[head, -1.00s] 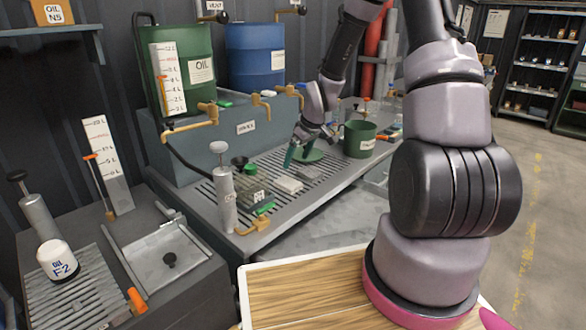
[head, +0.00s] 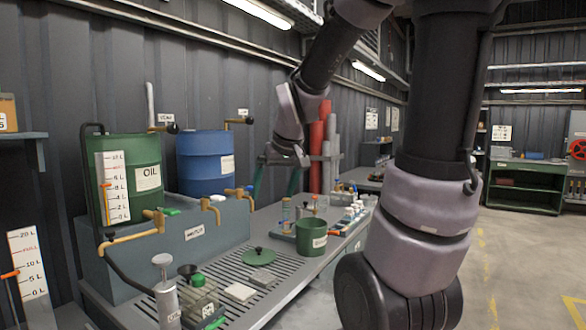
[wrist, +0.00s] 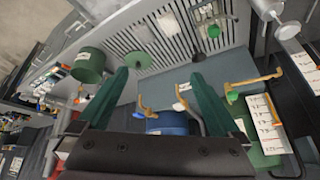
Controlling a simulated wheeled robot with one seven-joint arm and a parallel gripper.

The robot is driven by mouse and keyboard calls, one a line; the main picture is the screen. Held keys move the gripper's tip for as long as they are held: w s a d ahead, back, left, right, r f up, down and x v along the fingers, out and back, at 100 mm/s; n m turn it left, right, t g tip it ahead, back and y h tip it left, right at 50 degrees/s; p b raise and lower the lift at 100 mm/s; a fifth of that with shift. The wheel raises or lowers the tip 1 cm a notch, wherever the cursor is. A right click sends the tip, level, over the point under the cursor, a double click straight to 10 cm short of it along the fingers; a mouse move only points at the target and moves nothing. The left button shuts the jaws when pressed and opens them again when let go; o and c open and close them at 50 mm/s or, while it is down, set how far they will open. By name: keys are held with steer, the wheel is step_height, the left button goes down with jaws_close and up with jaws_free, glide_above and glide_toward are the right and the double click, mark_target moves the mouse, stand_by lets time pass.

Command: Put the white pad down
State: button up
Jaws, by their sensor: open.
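The white pad (head: 239,292) lies flat on the slatted bench top, beside a grey pad (head: 264,279). It also shows near the top of the wrist view (wrist: 167,22). My gripper (head: 276,192) is raised well above the bench, clear of the pad. In the wrist view my gripper's green fingers (wrist: 160,76) are wide apart with nothing between them. The bench, a green lid and a green pot show beyond the fingers.
The green lid (head: 258,257) and green pot (head: 312,236) stand behind and to the right of the pads. A clear container (head: 199,299) and a pump cylinder (head: 166,297) stand left. Brass taps (head: 208,207) jut over the bench. Small bottles (head: 354,211) crowd the far end.

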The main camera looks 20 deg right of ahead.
steer(key=s+r+m+t+y, duration=0.1)
steer(key=s+r+m, duration=0.3)
steer(key=s+r, duration=0.3)
steer(key=s, duration=0.5)
steer(key=shift+s+a+t, duration=0.15)
steer(key=shift+s+t, duration=0.15)
steer(key=shift+s, duration=0.05)
stand_by(0.5)
